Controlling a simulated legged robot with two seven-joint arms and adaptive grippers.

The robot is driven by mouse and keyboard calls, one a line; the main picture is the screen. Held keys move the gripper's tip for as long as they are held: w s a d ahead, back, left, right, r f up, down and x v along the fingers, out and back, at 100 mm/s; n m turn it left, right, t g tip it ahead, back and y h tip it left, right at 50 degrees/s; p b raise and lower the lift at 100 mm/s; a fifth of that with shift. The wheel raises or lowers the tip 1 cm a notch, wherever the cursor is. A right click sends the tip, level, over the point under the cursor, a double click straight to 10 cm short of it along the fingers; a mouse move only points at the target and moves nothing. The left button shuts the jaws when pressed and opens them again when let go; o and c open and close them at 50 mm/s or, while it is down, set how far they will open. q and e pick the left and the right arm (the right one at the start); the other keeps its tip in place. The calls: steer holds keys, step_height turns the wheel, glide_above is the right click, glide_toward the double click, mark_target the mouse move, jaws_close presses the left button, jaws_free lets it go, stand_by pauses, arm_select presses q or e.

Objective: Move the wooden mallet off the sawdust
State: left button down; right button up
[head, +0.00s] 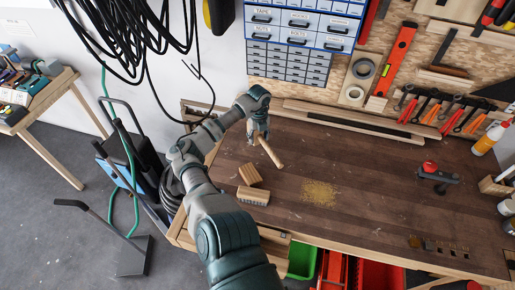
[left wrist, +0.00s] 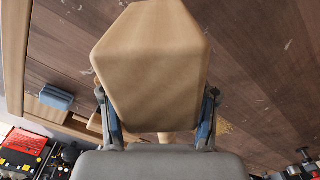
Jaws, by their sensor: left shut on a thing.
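The wooden mallet (head: 270,153) is at my left gripper (head: 259,133) over the left part of the workbench, its pale handle pointing down and right. In the left wrist view the mallet's head (left wrist: 152,65) fills the middle, between the two fingers of my left gripper (left wrist: 160,118), which are shut on it. The sawdust (head: 320,193) is a yellow patch on the bench's middle, right of and nearer than the mallet, with nothing on it. A bit of sawdust shows in the left wrist view (left wrist: 225,128). My right gripper is not in view.
Two wooden pieces, a block (head: 250,174) and a brush-like one (head: 253,195), lie left of the sawdust. A dark tool with a red knob (head: 430,168) stands at the right. Long wooden strips (head: 350,122) lie along the back. The bench between is mostly clear.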

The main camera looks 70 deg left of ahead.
arm_select(q)
step_height(320, 180, down, 6)
steer(key=shift+w+d+f, duration=0.1)
steer(key=shift+f, duration=0.15)
steer(key=shift+c, duration=1.3)
jaws_free()
steer(key=shift+r, duration=0.1)
step_height(320, 180, up, 12)
steer(key=shift+f, duration=0.1)
